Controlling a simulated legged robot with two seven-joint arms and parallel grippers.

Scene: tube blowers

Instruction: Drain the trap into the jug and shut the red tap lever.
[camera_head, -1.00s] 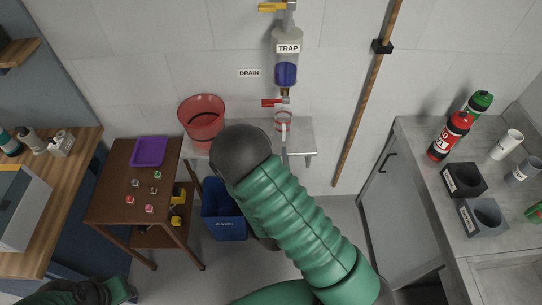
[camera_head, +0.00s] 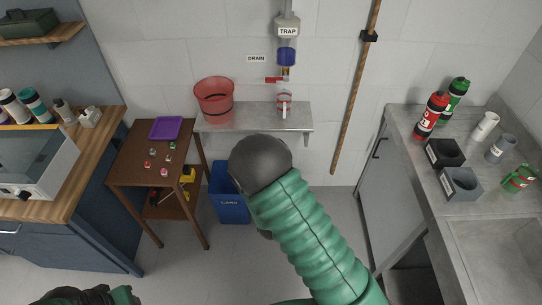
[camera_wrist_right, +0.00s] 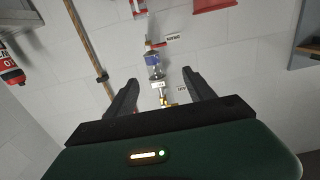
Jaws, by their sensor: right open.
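The trap (camera_head: 287,45) is a clear wall cylinder with blue liquid in its lower part; it also shows between my fingers in the right wrist view (camera_wrist_right: 153,66). The red tap lever (camera_head: 273,80) sits below it, pointing sideways to the left; it also shows in the right wrist view (camera_wrist_right: 155,45). A small clear jug (camera_head: 284,104) with reddish markings stands on the shelf below the outlet.
A grey wall shelf (camera_head: 255,119) holds a translucent red bucket (camera_head: 214,100) left of the jug. A wooden pole (camera_head: 355,90) stands right of the trap. A brown side table (camera_head: 150,180) and a blue bin (camera_head: 229,195) stand below left. A yellow valve (camera_wrist_right: 167,103) shows in the wrist view.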

